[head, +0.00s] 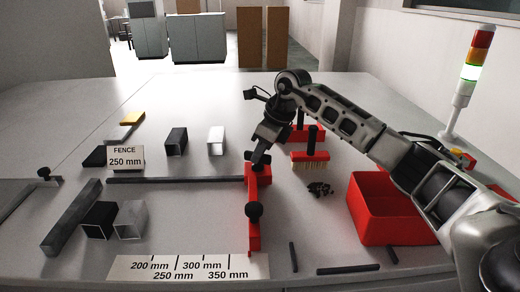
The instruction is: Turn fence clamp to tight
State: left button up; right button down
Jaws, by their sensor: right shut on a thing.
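The red fence (254,236) stands on the table behind the millimetre scale (190,267), near its 350 mm end. A black knob (254,212) sits upright on the fence, clear of my gripper. My right gripper (260,158) points down at the far end of the red fence. It is shut on the fence clamp there, and its fingers largely hide the clamp. Whether the clamp is loose or tight cannot be seen. A sign (126,158) reads "FENCE 250 mm". My left gripper is not in view.
A dark bar (175,180) runs left from the fence. Square tubes (131,220) lie at left. A signal tower (469,80) stands at right.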

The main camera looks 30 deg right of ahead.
jog(key=m+h, duration=0.1)
jog(key=m, duration=0.2)
jog(key=shift+a+m+t, duration=0.1)
jog(key=shift+m+t, duration=0.2)
jog(key=shift+m, duration=0.1)
jog(key=m+h, duration=0.1)
jog(key=m, duration=0.2)
jog(key=shift+a+m+h, duration=0.1)
jog(key=shift+m+h, duration=0.2)
jog(key=shift+h, duration=0.1)
jog(key=m+h, duration=0.1)
jog(key=m, duration=0.2)
jog(key=shift+a, duration=0.1)
jog(key=shift+m+h+b, duration=0.45)
jog(key=shift+m+h, duration=0.05)
jog(key=shift+m, duration=0.9)
jog(key=c, duration=1.4)
grip_release()
jog(key=shift+r, duration=0.1)
